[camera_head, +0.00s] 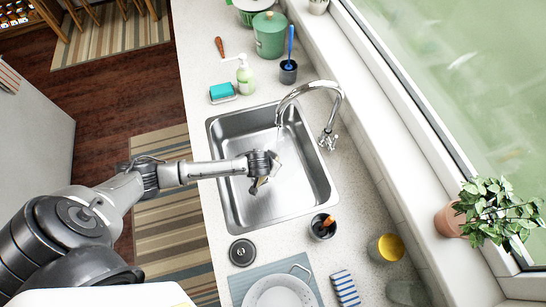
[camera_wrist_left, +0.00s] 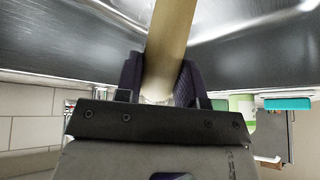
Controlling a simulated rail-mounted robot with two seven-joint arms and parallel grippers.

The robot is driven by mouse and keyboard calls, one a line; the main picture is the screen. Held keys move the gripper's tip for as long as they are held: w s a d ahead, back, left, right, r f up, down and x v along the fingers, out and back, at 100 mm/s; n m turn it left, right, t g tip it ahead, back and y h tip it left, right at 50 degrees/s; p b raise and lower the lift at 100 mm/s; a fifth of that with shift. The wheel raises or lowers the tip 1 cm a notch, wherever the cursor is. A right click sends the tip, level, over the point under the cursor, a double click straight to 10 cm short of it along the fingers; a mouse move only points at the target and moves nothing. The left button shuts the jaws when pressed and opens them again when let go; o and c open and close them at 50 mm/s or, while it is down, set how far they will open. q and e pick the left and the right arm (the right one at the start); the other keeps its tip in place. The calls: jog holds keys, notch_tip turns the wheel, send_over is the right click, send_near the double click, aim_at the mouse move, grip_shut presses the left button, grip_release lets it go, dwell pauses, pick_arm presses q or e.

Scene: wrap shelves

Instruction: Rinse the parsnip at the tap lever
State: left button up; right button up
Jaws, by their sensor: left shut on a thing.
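My left gripper (camera_head: 266,165) is over the steel sink (camera_head: 232,203), reaching in from the left. It is shut on the parsnip, a pale tan tapered piece that shows partly at the gripper (camera_head: 257,184). In the left wrist view the parsnip (camera_wrist_left: 170,40) stands out between the two dark fingers (camera_wrist_left: 160,85). The chrome tap (camera_head: 318,84) arches over the sink's far right corner, with its spout beyond my gripper, apart from the parsnip. The tap lever (camera_head: 328,139) is at the tap's base. I cannot tell clearly whether water runs. My right gripper is not in view.
In front are a dark cup (camera_head: 322,228), a yellow-lined cup (camera_head: 387,248), a black lid (camera_head: 242,252) and plates (camera_head: 280,293).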

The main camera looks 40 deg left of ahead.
pick_arm(q)
jog(key=shift+s+d+r+p, duration=0.1)
jog(key=shift+s+d+p, duration=0.1)
jog(key=shift+s+p, duration=0.5)
jog(key=shift+s+d+p, duration=0.2)
jog(key=shift+s+p, duration=0.15)
jog(key=shift+s, duration=0.55)
jog(key=shift+s+d, duration=0.15)
jog(key=shift+s, duration=0.35)
jog(key=s+d+r+p, duration=0.1)
jog(key=s+r+p, duration=0.2)
jog(key=s+p, duration=0.2)
jog(key=shift+r+p, duration=0.4)
jog(key=shift+p, duration=0.9)
jog(key=shift+d, duration=0.1)
